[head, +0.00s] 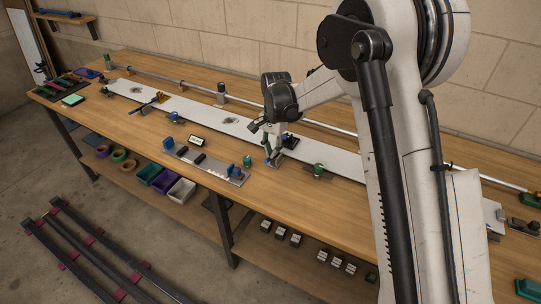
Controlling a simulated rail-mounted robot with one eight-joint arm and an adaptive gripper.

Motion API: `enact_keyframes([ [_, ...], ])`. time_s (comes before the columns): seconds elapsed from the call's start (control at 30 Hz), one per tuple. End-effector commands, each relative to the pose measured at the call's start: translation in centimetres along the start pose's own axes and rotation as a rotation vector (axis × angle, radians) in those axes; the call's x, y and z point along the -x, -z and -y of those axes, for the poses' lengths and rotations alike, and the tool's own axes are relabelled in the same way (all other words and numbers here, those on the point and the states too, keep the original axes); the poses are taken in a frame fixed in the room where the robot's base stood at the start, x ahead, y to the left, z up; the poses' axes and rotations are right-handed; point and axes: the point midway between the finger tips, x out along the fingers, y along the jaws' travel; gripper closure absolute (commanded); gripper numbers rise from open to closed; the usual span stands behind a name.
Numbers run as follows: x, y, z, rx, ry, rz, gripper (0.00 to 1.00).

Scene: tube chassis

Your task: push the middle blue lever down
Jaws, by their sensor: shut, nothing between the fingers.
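A long pale board (225,121) lies along the wooden bench, with small clamp-like fixtures along its front edge. My gripper (272,159) points down at the board's front edge, right of the picture's middle, and is shut and empty. A small blue part shows right at its fingertips; it may be the middle blue lever, but whether they touch cannot be told. A dark fixture (290,141) stands just right of my gripper. Another small fixture (174,117) with a blue part sits farther left on the edge. My gripper partly hides the spot beneath it.
A metal plate (210,166) with blue blocks and black parts lies in front of the board. A green fixture (318,170) stands to the right. A metal rail (190,85) runs behind the board. The bench front (130,125) at left is mostly clear.

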Motion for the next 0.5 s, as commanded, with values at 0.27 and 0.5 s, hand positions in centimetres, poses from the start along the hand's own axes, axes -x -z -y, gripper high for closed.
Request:
enact_keyframes([
  [0.27, -1.05, 0.11, -0.01, 0.000, 0.000, 0.000, 1.00],
  [0.5, -1.02, 0.11, 0.00, 0.000, 0.000, 0.000, 1.00],
])
